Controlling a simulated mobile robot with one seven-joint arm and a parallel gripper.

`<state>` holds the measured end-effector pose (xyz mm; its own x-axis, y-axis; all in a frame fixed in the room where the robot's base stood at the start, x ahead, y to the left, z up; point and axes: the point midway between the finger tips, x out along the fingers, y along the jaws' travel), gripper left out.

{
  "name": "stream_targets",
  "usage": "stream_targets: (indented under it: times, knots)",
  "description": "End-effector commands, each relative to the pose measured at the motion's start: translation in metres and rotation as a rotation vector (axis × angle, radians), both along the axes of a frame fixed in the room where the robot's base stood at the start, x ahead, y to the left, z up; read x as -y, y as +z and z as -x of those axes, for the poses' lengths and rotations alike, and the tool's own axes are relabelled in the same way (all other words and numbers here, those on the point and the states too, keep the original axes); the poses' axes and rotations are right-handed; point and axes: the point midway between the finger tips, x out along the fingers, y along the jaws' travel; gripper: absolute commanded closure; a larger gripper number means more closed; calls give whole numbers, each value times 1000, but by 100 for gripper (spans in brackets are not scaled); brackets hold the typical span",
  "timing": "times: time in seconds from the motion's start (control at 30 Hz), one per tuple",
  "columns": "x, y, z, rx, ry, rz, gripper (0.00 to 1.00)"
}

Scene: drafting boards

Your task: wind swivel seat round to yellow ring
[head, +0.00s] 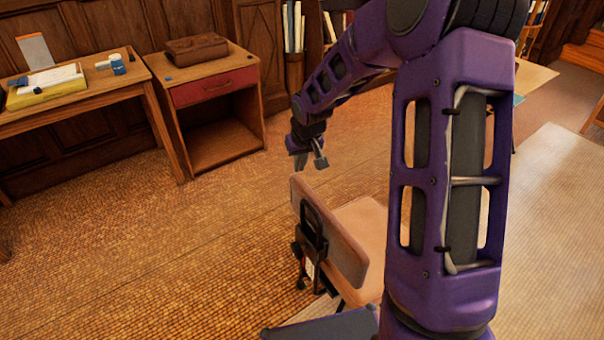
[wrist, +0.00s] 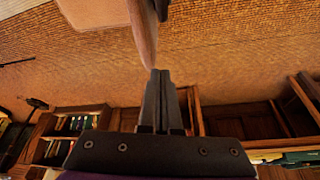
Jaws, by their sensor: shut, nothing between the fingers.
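The swivel seat stands at the lower middle of the head view, partly hidden by my arm. Its padded tan backrest (head: 345,243) faces left, with a dark bracket behind it, and its tan seat pan (head: 371,222) extends to the right. My gripper (head: 308,164) is shut and empty, just above the backrest's top in that view. In the wrist view, the fingers (wrist: 158,74) are together, their tips close to the backrest edge (wrist: 144,32). I cannot tell whether they touch it. The seat pan (wrist: 92,12) shows at the top there. I see no yellow ring.
A wooden desk (head: 85,92) with a yellow box (head: 47,90) stands at the far left. A small cabinet (head: 222,82) with a red drawer and a brown case (head: 196,48) is beside it. The woven floor left of the seat is clear.

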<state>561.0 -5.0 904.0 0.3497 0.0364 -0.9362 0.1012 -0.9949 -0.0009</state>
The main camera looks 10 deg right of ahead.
Motion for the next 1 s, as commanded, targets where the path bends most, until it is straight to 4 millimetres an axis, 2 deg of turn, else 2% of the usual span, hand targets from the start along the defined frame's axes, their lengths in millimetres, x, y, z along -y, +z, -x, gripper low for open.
stream_targets:
  times: [0.03,0.4,0.5,0.63,1.0]
  knots:
    - [-1,-12,-2,-4,4,0,100]
    - [-4,-85,-29,-4,2,0,100]
    - [-1,-85,-11,-3,1,3,100]
    - [1,-89,3,-3,1,3,100]
    - [1,-90,10,-2,0,1,100]
